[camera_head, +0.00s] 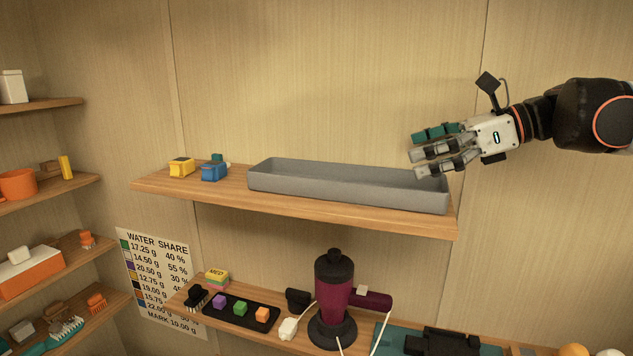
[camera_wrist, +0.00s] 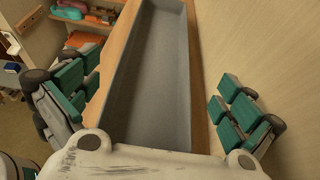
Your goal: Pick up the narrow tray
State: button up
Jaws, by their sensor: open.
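The narrow tray (camera_head: 345,187) is a long, shallow, empty grey tray lying on the upper wooden shelf. Its right end is close to the shelf's right end. My gripper (camera_head: 428,153) is at the tray's right end, at or just above its rim; contact cannot be told. In the wrist view the tray (camera_wrist: 155,80) runs away between the spread fingers of my gripper (camera_wrist: 150,112), which have green pads and stand on either side of it. The gripper is open and holds nothing. The tray's near end is hidden by my gripper's palm in the wrist view.
Small yellow (camera_head: 181,168) and blue (camera_head: 213,171) boxes sit left of the tray on the same shelf (camera_head: 300,205). The wall is close behind. A lower shelf holds a dark red blender-like device (camera_head: 333,300) and a black tray (camera_head: 240,309). The space above the tray is clear.

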aim_at(345, 173)
jog(key=p+x, duration=0.1)
jog(key=x, duration=0.7)
jog(key=shift+a, duration=0.25)
jog(key=shift+p+x, duration=1)
jog(key=shift+x, duration=1.75)
jog(key=shift+d+r, duration=0.1)
jog(key=shift+r, duration=0.05)
jog(key=shift+c, duration=0.6)
jog(key=c, duration=0.8)
